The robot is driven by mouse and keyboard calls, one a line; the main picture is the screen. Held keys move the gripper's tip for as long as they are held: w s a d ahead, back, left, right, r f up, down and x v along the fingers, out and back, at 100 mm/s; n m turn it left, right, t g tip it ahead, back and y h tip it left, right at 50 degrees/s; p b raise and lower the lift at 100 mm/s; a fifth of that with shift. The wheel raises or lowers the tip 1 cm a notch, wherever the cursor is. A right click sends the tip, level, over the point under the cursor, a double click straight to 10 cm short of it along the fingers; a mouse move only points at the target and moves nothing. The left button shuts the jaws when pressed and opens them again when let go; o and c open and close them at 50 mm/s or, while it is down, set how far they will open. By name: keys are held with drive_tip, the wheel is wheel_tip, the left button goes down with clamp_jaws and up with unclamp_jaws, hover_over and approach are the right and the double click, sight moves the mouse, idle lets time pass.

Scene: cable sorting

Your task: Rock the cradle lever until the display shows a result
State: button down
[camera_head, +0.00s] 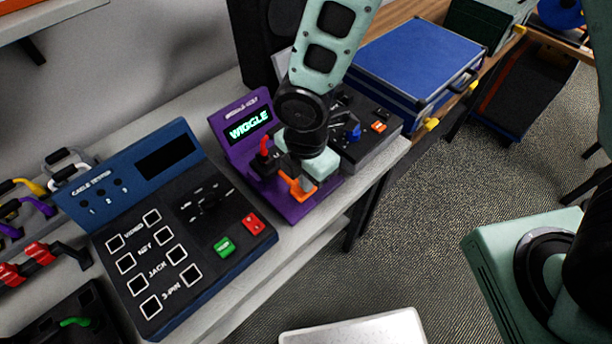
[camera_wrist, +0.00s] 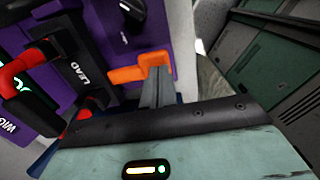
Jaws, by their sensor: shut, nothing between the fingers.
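The purple wiggle tester (camera_head: 307,206) stands on the bench, and its lit display (camera_head: 250,124) reads "WIGGLE" in green. Its orange cradle lever (camera_head: 297,187) is at the front, partly hidden by my gripper (camera_head: 301,180). In the wrist view the orange lever (camera_wrist: 127,76) lies right beside the fingertips of my gripper (camera_wrist: 157,75). The fingers are shut with nothing between them; I cannot tell whether they touch the lever. A red plug and cable (camera_head: 264,146) sit in the tester left of the lever, near the "LEAD" label seen in the wrist view.
A blue cable tester (camera_head: 190,235) with a dark screen stands to the left on the bench (camera_head: 222,92). A dark device with knobs (camera_head: 372,140) and a blue case (camera_head: 410,60) are to the right. Coloured cables (camera_head: 40,250) lie at far left.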

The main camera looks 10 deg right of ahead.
sight(311, 193)
drive_tip(key=shift+f, duration=0.2)
drive_tip(key=f+b, duration=0.2)
drive_tip(key=shift+s+d+f+b, duration=0.2)
drive_tip(key=shift+s+f+b, duration=0.1)
drive_tip(key=shift+s+f, duration=0.15)
drive_tip(key=shift+f, duration=0.15)
drive_tip(key=shift+s+d, duration=0.1)
drive_tip(key=shift+d, duration=0.05)
drive_tip(key=shift+r, duration=0.1)
